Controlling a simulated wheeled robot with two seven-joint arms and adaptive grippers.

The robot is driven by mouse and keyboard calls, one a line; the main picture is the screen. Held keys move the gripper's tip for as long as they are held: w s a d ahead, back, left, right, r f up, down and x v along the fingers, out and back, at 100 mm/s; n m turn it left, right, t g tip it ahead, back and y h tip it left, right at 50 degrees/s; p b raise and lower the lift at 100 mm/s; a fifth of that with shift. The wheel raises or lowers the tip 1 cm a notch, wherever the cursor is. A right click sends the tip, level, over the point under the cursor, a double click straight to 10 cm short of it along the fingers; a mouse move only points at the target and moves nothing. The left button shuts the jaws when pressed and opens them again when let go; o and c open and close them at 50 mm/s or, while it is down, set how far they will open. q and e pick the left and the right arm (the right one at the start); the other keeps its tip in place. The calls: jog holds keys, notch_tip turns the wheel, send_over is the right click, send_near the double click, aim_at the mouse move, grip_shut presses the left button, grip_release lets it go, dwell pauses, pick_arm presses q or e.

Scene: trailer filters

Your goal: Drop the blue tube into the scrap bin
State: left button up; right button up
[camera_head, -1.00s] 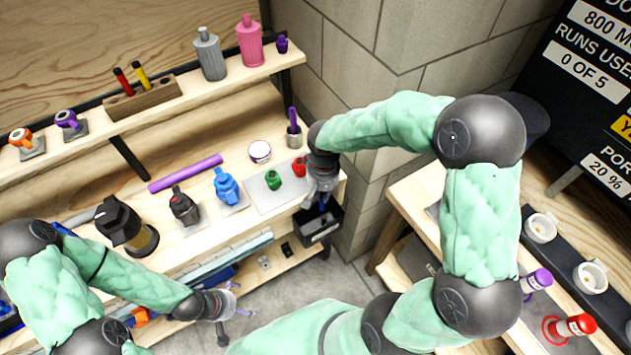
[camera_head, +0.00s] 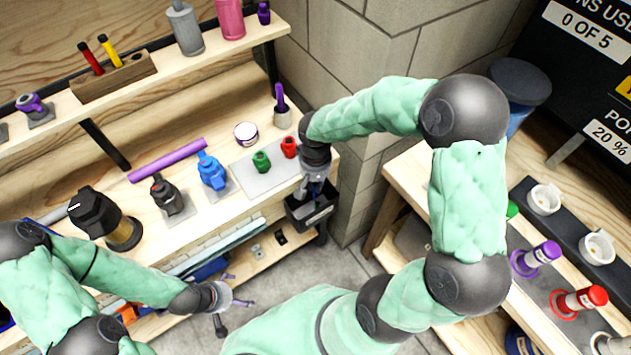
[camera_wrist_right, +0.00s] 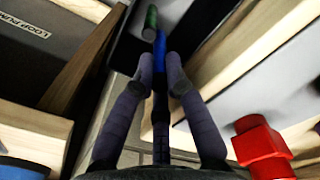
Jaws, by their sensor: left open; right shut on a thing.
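My right gripper (camera_head: 315,188) is shut on the blue tube (camera_wrist_right: 160,80), which sticks out past the fingertips in the right wrist view. In the head view the gripper hangs just above a small black open bin (camera_head: 322,215) at the right end of the bench. This looks like the scrap bin. The tube is mostly hidden by the gripper in the head view. A green cylindrical piece (camera_wrist_right: 151,20) shows just beyond the tube's end in the wrist view. My left gripper (camera_head: 238,302) is open and empty, low in front of the bench.
On the bench are a purple tube (camera_head: 167,160), a blue fitting (camera_head: 212,172), green (camera_head: 261,161) and red (camera_head: 288,147) fittings on a grey plate, and a cup with a purple stick (camera_head: 281,105). A second table (camera_head: 400,185) stands right; floor shows between.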

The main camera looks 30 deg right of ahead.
jog(key=o, duration=0.8)
notch_tip(320, 180, up, 12)
jog(key=shift+r, duration=0.1)
dwell(0.7)
